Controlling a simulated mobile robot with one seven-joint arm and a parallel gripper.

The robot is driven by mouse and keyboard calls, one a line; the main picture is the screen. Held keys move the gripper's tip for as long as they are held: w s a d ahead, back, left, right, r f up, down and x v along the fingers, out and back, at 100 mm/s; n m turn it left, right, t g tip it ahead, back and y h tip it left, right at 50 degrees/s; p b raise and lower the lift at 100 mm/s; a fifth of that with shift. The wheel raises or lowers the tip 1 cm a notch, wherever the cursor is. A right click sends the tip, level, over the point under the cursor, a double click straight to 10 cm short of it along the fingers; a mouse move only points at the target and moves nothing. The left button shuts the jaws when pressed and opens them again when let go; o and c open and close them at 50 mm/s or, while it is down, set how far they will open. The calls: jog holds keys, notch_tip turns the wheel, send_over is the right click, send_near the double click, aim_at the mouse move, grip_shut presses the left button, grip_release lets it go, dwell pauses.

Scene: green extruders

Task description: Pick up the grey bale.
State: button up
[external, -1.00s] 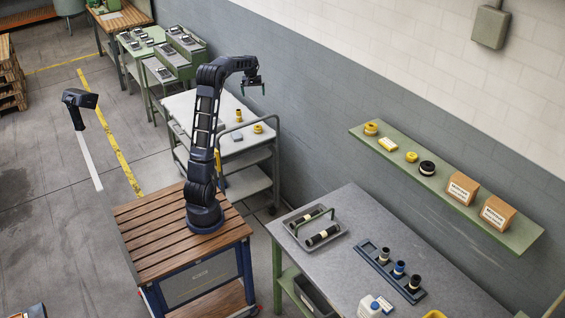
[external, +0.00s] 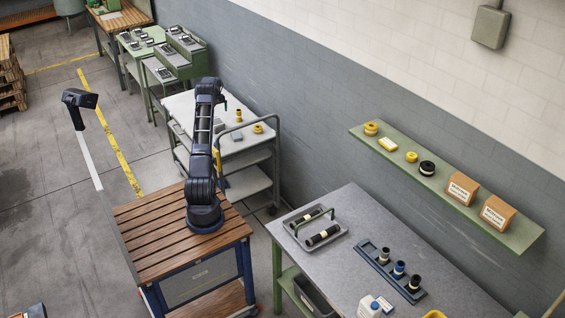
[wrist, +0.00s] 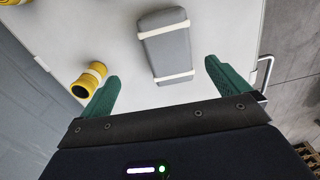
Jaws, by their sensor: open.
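The grey bale (wrist: 167,50) is a long grey block with two white bands. It lies flat on a light tabletop in the wrist view. My gripper (wrist: 161,70) is open and empty, with a green finger to each side. In the picture, the bale's near end reaches between the fingertips, while the rest extends beyond them. The fingers appear apart from it, and their height above the top is hard to judge.
A yellow spool (wrist: 90,80) lies just left of the bale, close to my left-hand finger. Another yellow spool (wrist: 15,2) is cut off at the top left corner. The trolley (external: 262,142) has a raised rail at its near end, and the wall runs along one side.

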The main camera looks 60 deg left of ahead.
aim_at(216, 121)
jog(key=shift+s+a+f, duration=0.55)
jog(key=shift+a+f, duration=0.15)
jog(key=shift+f, duration=0.4)
notch_tip(216, 121, down, 10)
jog(key=shift+a+f, duration=0.1)
jog(key=shift+f, duration=0.05)
jog(key=c, duration=1.7)
